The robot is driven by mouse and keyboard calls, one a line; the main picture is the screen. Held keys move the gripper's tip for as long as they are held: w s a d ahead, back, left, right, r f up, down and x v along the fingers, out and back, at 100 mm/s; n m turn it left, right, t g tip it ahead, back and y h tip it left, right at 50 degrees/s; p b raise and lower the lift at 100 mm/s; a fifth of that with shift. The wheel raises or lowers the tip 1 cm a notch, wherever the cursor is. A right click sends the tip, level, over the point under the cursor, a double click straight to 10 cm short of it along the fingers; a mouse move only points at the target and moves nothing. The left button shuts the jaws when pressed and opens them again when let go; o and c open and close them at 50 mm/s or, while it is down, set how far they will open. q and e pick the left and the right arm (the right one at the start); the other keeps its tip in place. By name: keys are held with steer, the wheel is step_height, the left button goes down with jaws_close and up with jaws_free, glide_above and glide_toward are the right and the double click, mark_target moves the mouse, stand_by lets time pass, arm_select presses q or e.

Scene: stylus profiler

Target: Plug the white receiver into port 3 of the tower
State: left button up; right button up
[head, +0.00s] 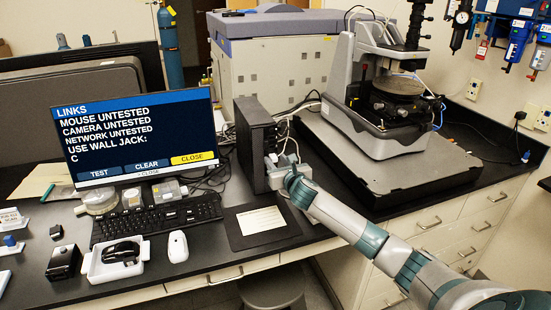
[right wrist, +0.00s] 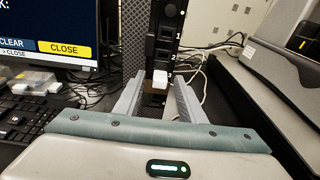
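The tower (head: 252,140) is a tall black box right of the monitor. The small white receiver (right wrist: 160,77) is in line with the ports, just below label 2. It appears seated at the third port, but label 3 and the contact are hidden. My right gripper (head: 272,163) is at the tower's front. Its fingers (right wrist: 160,90) stand apart on both sides of the receiver, with a narrow gap visible at each side. My left gripper is not in view.
The monitor (head: 135,135) shows untested links and "USE WALL JACK: C". A keyboard (head: 157,218), a white mouse (head: 178,246), a black mouse (head: 121,252) in a white tray and a dark pad (head: 240,236) lie nearby. The profiler (head: 385,110) stands right; loose cables run behind the tower.

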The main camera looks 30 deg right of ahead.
steer(key=p+v, duration=0.1)
steer(key=v, duration=0.2)
steer(key=p+v, duration=0.1)
steer(key=v, duration=0.1)
steer(key=shift+s+f+p, duration=0.25)
steer(key=shift+f+p, duration=0.05)
steer(key=shift+f, duration=0.05)
steer(key=shift+a, duration=0.1)
steer(key=b+v, duration=0.5)
steer(key=v, duration=1.2)
steer(key=shift+s, duration=0.15)
steer(key=shift+a, duration=0.15)
